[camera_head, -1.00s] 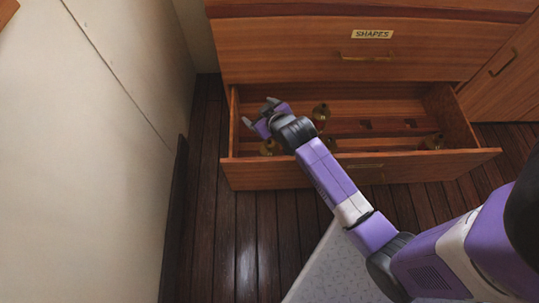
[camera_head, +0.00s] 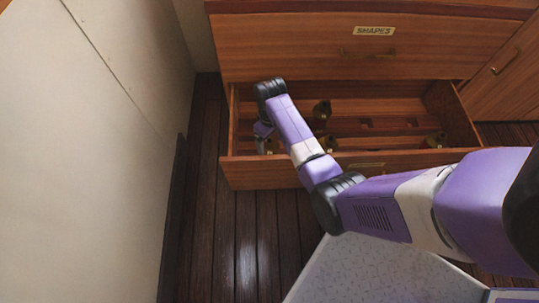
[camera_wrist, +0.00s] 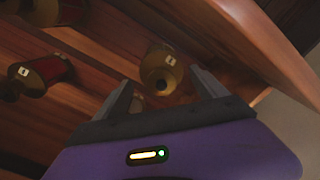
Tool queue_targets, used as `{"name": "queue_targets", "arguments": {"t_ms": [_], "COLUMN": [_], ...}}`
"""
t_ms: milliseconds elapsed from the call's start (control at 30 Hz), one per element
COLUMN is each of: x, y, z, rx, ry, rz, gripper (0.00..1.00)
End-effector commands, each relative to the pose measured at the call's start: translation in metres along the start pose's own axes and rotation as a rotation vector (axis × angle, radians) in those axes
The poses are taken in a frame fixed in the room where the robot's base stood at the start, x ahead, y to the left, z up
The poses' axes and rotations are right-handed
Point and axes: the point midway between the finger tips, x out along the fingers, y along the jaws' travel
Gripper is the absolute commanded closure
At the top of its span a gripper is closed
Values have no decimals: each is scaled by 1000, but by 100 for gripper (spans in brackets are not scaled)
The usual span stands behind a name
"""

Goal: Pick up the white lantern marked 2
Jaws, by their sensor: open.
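The lower drawer (camera_head: 250,160) is open and holds several brass-topped lanterns, some partly hidden by my arm. In the wrist view, one brass-ended lantern (camera_wrist: 164,68) lies between and just beyond my fingertips. Its body colour is hidden, and its small pale tag is too small to read. My gripper (camera_wrist: 163,90) is open around empty space, pointing at that lantern. I cannot pick out a white lantern or a mark 2 in either view.
A red-bodied lantern (camera_wrist: 45,72) with a pale tag lies to the left in the wrist view. A closed drawer labelled SHAPES (camera_head: 374,31) is above. A pale wall (camera_head: 90,150) is at left.

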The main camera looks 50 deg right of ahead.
Motion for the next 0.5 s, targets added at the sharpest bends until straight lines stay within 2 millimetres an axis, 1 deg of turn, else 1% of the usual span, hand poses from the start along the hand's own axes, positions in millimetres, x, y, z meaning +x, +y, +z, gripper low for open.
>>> {"name": "queue_targets", "arguments": {"t_ms": [33, 200, 300, 500], "x": [8, 34, 45, 46], "y": [0, -2, -1, -1], "z": [-1, -3, -2, -3], "rx": [0, 1, 1, 1], "ry": [0, -1, -1, 1], "rz": [0, -1, 0, 1], "gripper": [18, 18, 18, 18]}}
